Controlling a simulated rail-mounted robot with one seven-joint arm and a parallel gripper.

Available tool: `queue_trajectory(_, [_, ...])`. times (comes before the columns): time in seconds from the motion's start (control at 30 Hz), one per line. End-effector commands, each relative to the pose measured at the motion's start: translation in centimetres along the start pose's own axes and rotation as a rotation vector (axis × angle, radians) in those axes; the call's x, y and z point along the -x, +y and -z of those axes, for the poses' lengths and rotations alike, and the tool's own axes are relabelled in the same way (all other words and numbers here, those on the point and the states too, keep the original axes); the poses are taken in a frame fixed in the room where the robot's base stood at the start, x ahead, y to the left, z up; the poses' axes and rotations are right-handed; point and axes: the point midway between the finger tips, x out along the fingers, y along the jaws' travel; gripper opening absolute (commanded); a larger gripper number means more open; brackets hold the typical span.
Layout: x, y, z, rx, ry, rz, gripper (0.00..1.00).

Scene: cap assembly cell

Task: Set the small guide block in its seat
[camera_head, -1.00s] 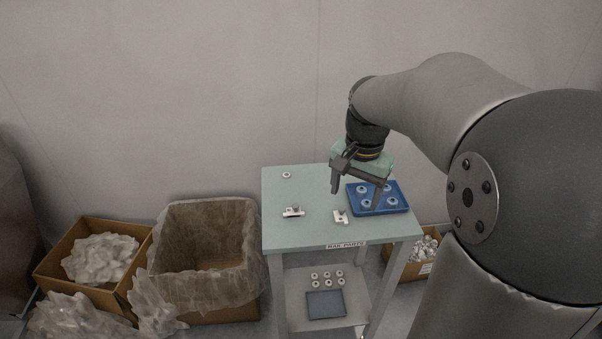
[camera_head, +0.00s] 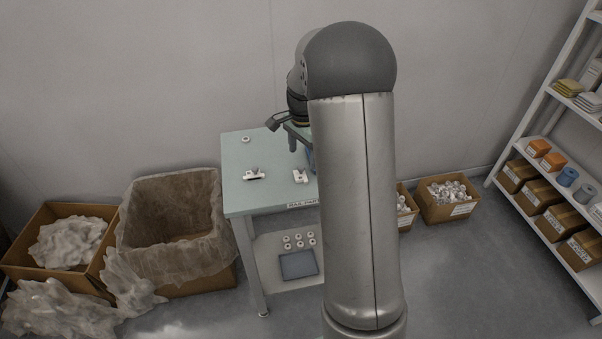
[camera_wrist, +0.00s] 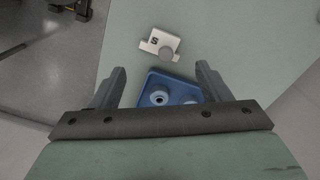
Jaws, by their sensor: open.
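In the wrist view a pale block marked "S" (camera_wrist: 160,43) lies flat on the table, with a round grey knob at its lower edge. What looks like the same block (camera_head: 300,176) is near the table's front in the head view. To its left stands another small pale metal piece (camera_head: 254,175); I cannot tell whether it is the seat. My gripper (camera_wrist: 160,67) is open and empty, with its fingers wide apart above the table. The block lies beyond the fingertips in the wrist view, untouched. In the head view my arm hides most of the gripper.
A small white ring (camera_head: 245,139) sits at the table's back left. Cartons flank the table (camera_head: 245,203); a shelf rack (camera_head: 530,140) stands right.

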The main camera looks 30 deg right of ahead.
Motion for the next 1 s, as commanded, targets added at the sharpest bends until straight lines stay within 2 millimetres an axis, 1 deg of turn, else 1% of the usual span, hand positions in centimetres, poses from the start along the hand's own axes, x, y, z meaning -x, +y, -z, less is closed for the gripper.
queue_trajectory(0.27, [-2.0,-0.1,0.0,0.000,-0.001,-0.002,0.70])
queue_trajectory(0.43, [-4.7,-0.3,-0.1,0.000,-0.002,-0.003,0.70])
queue_trajectory(0.53, [-5.8,-0.4,0.0,0.000,0.000,-0.001,0.70])
queue_trajectory(0.63, [-6.3,-0.4,0.0,0.000,0.001,0.001,0.70])
queue_trajectory(0.83, [-6.3,-0.4,0.0,0.001,0.001,0.002,0.70])
queue_trajectory(0.87, [-6.3,-0.4,0.0,0.000,0.001,0.002,0.62])
queue_trajectory(0.9, [-6.3,-0.4,0.0,0.001,0.001,0.002,0.51])
queue_trajectory(0.97, [-6.3,-0.4,0.0,0.001,0.001,0.002,0.34])
queue_trajectory(1.0, [-6.3,-0.4,0.0,0.001,0.001,0.002,0.31])
